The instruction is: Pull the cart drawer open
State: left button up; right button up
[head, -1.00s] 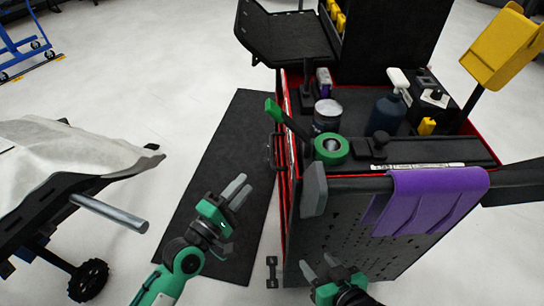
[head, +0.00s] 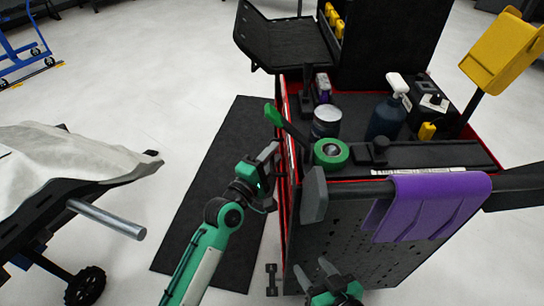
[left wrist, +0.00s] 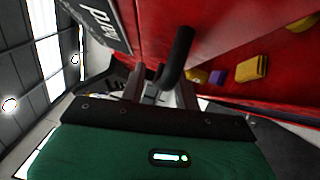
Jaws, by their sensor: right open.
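The cart (head: 345,235) is black with red edges, and its red drawer side (head: 285,185) faces left. The drawer looks closed. In the head view my left gripper (head: 268,160) is against this side at the handle, which it mostly hides. In the left wrist view the dark handle bar (left wrist: 180,50) stands out from the red front (left wrist: 235,25), and its near end reaches the left gripper's fingers (left wrist: 160,95). Whether they are closed on it is unclear. My right gripper (head: 335,272) is open and empty, low in front of the cart's perforated panel.
On the cart top are green tape (head: 331,153), a can (head: 327,121) and a dark bottle (head: 387,117). A purple cloth (head: 430,205) hangs over the near edge. A covered wheeled table (head: 75,165) stands left. A black mat (head: 205,215) and open floor lie between.

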pick_arm(q)
jog(key=shift+c, duration=0.2)
grip_shut()
jog(key=shift+a, duration=0.15)
jog(key=a, duration=0.8)
jog(key=shift+s+a, duration=0.2)
jog(key=shift+a, duration=0.05)
jog(key=shift+o, duration=0.2)
grip_release()
